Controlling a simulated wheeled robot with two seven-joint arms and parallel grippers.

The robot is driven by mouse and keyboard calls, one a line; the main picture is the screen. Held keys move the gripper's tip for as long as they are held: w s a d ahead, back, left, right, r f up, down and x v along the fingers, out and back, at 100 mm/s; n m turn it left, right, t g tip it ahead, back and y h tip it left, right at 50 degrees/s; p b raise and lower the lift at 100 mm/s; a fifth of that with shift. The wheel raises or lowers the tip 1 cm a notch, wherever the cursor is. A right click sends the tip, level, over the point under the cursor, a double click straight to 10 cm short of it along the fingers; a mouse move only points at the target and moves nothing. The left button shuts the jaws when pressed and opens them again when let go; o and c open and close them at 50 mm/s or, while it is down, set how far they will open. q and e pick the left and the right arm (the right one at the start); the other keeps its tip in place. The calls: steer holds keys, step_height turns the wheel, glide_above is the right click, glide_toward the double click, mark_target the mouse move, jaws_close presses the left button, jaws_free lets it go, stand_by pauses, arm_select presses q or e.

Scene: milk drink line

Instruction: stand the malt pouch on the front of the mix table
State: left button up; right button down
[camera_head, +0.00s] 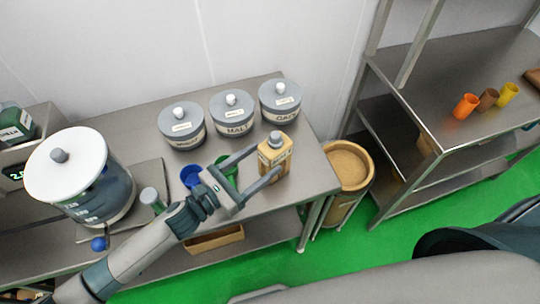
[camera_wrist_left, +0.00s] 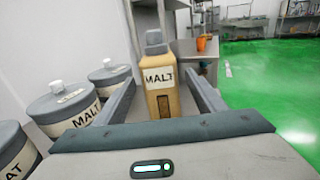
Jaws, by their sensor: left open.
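The malt pouch (camera_head: 275,160) is tan with a grey cap and a white label. It stands upright near the right end of the steel mix table (camera_head: 310,180). In the left wrist view the pouch (camera_wrist_left: 162,98) shows its MALT label straight ahead. My left gripper (camera_head: 265,161) is open, with one finger on each side of the pouch. In the wrist view (camera_wrist_left: 163,100) gaps show between the fingers and the pouch. The pouch's foot is partly hidden by a finger in the head view. My right gripper is not in view.
Three lidded canisters, one marked MALT (camera_head: 232,113), stand along the back. Blue (camera_head: 190,176) and green (camera_head: 228,168) cups stand left of the pouch. A large white-lidded dispenser (camera_head: 75,175) is at left. A tan bin (camera_head: 347,167) stands off the table's right end.

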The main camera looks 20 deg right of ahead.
arm_select(q)
steer(key=b+v, duration=0.2)
steer(key=v, duration=0.5)
steer(key=shift+d, duration=0.1)
stand_by(0.7)
